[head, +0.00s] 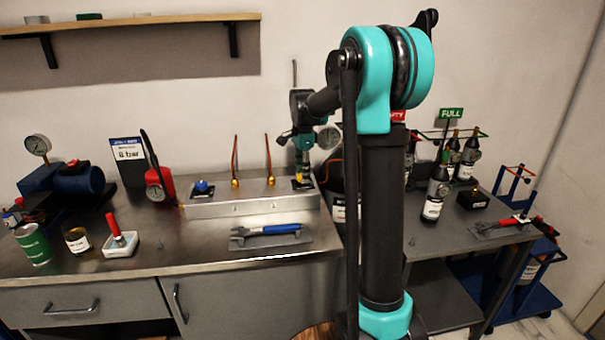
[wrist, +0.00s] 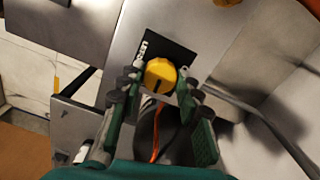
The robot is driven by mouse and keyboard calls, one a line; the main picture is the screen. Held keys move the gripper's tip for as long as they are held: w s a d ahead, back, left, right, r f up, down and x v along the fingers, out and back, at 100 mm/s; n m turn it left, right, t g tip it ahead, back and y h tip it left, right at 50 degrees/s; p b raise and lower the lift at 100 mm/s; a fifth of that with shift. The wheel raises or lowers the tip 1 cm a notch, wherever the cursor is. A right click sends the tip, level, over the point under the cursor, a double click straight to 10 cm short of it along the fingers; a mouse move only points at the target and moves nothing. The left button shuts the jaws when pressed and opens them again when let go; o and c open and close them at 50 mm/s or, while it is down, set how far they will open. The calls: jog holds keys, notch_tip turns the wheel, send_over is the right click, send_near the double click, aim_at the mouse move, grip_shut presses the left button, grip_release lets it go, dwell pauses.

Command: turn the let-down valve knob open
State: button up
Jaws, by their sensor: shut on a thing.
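The let-down valve knob is yellow and round with a dark slot mark, and shows in the wrist view (wrist: 160,75) on a black label plate whose lettering I cannot read fully. In the head view the knob (head: 302,181) is at the right end of the raised steel panel (head: 240,207), partly hidden by my gripper. My gripper (head: 303,170) points down over it. In the wrist view my gripper (wrist: 164,76) has one fingertip on each side of the knob, shut on it. The slot mark points toward the lower part of the wrist picture.
A blue-handled wrench (head: 270,230) lies in front. Labelled bottles (head: 435,195) stand on the right bench. My arm hides part of the middle.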

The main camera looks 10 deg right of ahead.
jog(key=n, duration=0.8)
jog(key=shift+n, duration=0.3)
jog(key=n, duration=0.4)
jog(key=shift+n, duration=2.2)
jog(key=o, duration=1.2)
jog(key=shift+c, duration=0.2)
jog(key=shift+r, duration=0.1)
notch_tip(320, 180, up, 12)
